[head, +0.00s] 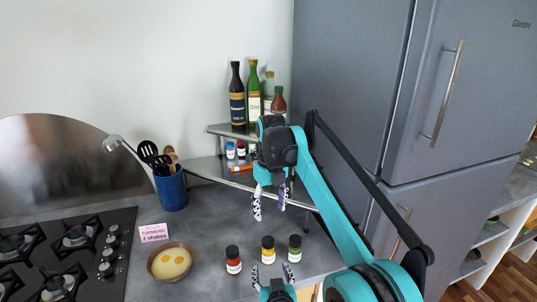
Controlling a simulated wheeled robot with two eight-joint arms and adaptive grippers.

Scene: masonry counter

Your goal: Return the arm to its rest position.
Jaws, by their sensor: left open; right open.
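My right arm (330,205) reaches up and left over the counter from the lower right. Its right gripper (270,208) hangs open and empty, fingers down, in front of the corner shelf. My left gripper (272,273) is at the bottom edge, open and empty, fingers pointing away from me. It is just in front of the yellow-filled jar (268,250). The rest of my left arm is out of view.
A red-brown jar (233,260) and a dark green jar (295,248) flank the yellow one. A bowl (170,262), note card (153,233), utensil crock (172,190) and stove (70,250) are left. Bottles (237,100) stand on the corner shelf (215,130). A grey fridge (350,70) is right.

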